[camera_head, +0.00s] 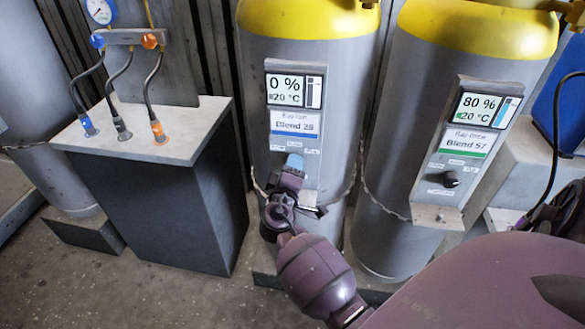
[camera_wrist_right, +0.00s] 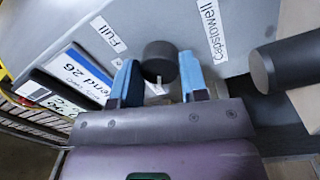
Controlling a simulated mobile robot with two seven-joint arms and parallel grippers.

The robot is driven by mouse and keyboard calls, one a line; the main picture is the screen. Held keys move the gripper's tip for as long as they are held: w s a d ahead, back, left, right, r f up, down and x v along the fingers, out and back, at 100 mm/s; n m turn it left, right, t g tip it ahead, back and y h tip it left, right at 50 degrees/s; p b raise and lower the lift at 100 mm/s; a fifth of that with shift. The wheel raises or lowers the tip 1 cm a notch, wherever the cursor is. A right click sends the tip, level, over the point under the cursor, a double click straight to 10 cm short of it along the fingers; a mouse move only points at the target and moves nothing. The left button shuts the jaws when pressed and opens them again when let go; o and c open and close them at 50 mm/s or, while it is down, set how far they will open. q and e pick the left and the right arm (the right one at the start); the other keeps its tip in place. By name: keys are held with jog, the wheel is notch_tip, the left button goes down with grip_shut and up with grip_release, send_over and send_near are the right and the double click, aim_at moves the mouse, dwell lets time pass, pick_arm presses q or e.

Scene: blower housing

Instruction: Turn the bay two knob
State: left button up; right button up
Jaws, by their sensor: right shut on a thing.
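The left cylinder (camera_head: 317,95) with a yellow top carries a control panel (camera_head: 296,130) reading 0 % and 20 °C, with a blue-edged blend label. My right gripper (camera_head: 294,163) is at the lower part of this panel and hides its knob in the head view. In the right wrist view, the dark round knob (camera_wrist_right: 160,60) sits between the blue fingertips of my right gripper (camera_wrist_right: 159,80), which is shut on it. A "Full" label lies left of the knob and another label right of it. My left gripper is not in view.
The right cylinder (camera_head: 475,80) has its own panel reading 80 %, with a dark knob (camera_head: 445,179). A dark stand (camera_head: 175,195) with hoses and a gauge is at the left. A dark round-ended part (camera_wrist_right: 285,65) is near the wrist view's right edge.

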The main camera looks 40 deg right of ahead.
jog(key=o, duration=0.9)
jog(key=v, duration=1)
jog(key=shift+s+a, duration=0.2)
jog(key=shift+a, duration=0.15)
